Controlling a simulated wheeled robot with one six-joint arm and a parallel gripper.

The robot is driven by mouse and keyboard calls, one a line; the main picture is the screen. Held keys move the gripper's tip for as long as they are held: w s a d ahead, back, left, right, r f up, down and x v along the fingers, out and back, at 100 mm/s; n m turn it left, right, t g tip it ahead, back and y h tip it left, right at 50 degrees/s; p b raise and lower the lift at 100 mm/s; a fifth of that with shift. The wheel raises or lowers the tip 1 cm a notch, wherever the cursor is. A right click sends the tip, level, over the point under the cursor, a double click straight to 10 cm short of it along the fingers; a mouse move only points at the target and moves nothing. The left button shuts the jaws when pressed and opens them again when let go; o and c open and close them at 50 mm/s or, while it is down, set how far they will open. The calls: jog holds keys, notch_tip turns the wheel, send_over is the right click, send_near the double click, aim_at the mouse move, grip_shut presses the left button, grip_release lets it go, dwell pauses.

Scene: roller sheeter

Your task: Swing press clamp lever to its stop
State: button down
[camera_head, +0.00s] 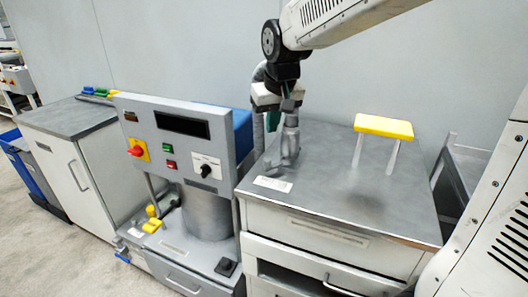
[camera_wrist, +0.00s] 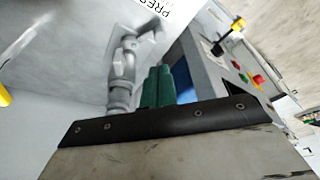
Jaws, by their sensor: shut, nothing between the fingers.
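The press clamp lever (camera_head: 290,138) is a grey jointed piece standing on the grey worktop, behind a white label (camera_head: 272,184). In the wrist view the lever (camera_wrist: 122,65) stands near a label whose visible letters begin "PRES" (camera_wrist: 172,12). My gripper (camera_head: 273,120) points down right beside the lever, on its left in the head view. Its green fingers (camera_wrist: 160,85) are together and empty in the wrist view, just to the right of the lever. I cannot tell whether they touch it. The lever's upper end is partly hidden by my gripper in the head view.
A yellow-topped handle on two pale posts (camera_head: 384,126) stands on the worktop (camera_head: 345,190) at right. Left is a machine with a grey control panel (camera_head: 180,140), red button and black knob, close to my gripper. The worktop's front middle is clear.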

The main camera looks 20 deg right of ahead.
jog(key=w+f, duration=0.2)
jog(key=f, duration=0.1)
jog(key=w+f, duration=0.3)
jog(key=f, duration=0.1)
jog(key=w+f, duration=0.2)
jog(key=f, duration=0.1)
jog(key=shift+w+a+f, duration=0.2)
jog(key=shift+w, duration=0.2)
jog(key=shift+s+f, duration=0.2)
jog(key=shift+s+r, duration=0.2)
jog(key=shift+s, duration=0.6)
jog(key=shift+s+f, duration=0.1)
jog(key=shift+s, duration=0.8)
